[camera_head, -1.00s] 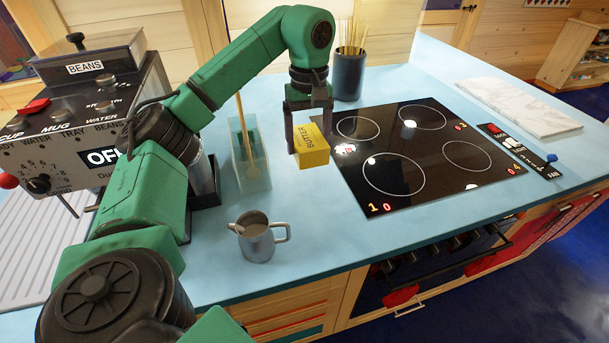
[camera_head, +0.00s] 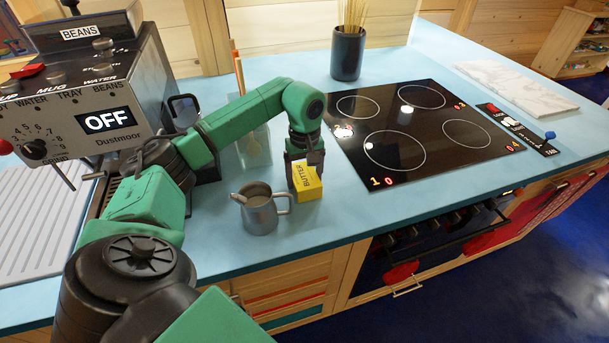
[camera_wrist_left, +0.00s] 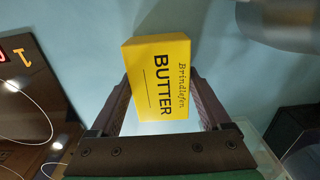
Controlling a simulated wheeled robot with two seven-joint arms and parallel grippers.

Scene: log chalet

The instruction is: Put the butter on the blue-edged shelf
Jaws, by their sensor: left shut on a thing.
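The butter (camera_head: 308,183) is a yellow box with black lettering. My left gripper (camera_head: 303,174) is shut on it, over the counter between the metal jug and the cooktop. The left wrist view shows the butter (camera_wrist_left: 158,78) lettered face up between the two dark fingers of the gripper (camera_wrist_left: 163,100). I cannot tell how high it is above the counter. Under the counter front, wooden fronts or shelves show orange, red and teal edges (camera_head: 290,319); I cannot tell whether one is the blue-edged shelf. My right gripper is not in view.
A metal jug (camera_head: 260,212) stands close left of the butter. A black cooktop (camera_head: 420,130) lies to the right. A clear holder (camera_head: 254,150) with utensils, a dark cup of sticks (camera_head: 347,56) and a coffee machine (camera_head: 90,95) stand behind and left. The counter's front strip (camera_head: 350,218) is clear.

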